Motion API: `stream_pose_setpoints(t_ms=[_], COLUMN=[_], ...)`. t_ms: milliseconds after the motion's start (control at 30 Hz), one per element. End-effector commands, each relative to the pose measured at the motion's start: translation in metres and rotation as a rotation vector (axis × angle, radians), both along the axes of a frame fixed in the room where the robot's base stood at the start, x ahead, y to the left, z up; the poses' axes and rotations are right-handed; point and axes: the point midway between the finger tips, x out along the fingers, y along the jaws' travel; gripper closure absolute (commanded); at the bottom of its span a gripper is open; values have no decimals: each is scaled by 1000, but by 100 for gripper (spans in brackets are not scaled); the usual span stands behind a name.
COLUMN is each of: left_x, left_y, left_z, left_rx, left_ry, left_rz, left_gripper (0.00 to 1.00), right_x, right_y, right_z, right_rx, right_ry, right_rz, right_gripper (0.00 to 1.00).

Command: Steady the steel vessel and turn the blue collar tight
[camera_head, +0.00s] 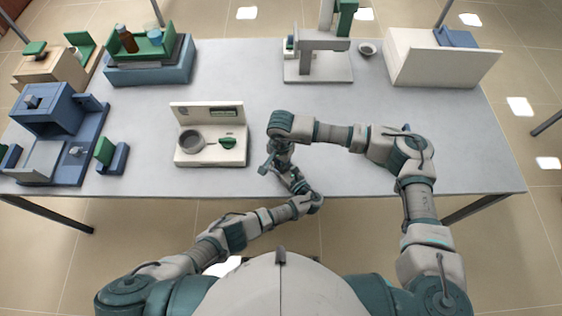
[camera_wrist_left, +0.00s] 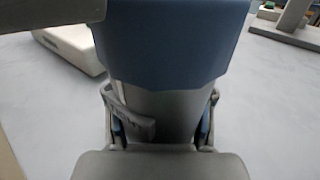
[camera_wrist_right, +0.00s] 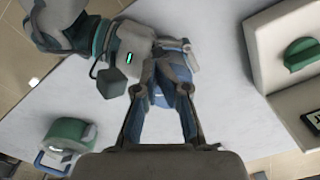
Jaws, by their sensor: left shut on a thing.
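In the left wrist view, the steel vessel (camera_wrist_left: 158,112) stands upright as a grey tapered body, with the wide blue collar (camera_wrist_left: 172,45) around its top. My left gripper (camera_wrist_left: 162,125) is shut on the vessel, one finger on each side. In the head view my left gripper (camera_head: 298,186) is low near the table's front edge, and my right gripper (camera_head: 277,166) is just above it; they largely hide the vessel. In the right wrist view, my right gripper (camera_wrist_right: 160,98) points down with fingers apart on either side of a blue part, probably the collar; contact is unclear.
A cream unit with a grey cup (camera_head: 193,140) and green knob (camera_head: 227,142) stands left of my grippers. A blue furnace (camera_head: 50,118) is at the far left. A grey stand (camera_head: 317,66) and a cream box (camera_head: 441,66) are at the back. The table's right side (camera_head: 470,150) is clear.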

Motion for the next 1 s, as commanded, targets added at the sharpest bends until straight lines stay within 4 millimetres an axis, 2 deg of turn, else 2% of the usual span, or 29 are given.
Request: stream_pose_setpoints(t_ms=[33, 1000], left_x=[0, 0], left_y=[0, -1], left_z=[1, 2], left_rx=[-1, -1], left_ry=[-6, -8], left_rz=[3, 1], left_gripper=[100, 100], right_x=[-2, 8], right_y=[-7, -6], right_z=[-11, -7], right_rx=[-22, -14], right_ry=[15, 7], right_rz=[-9, -5], right_gripper=[100, 100])
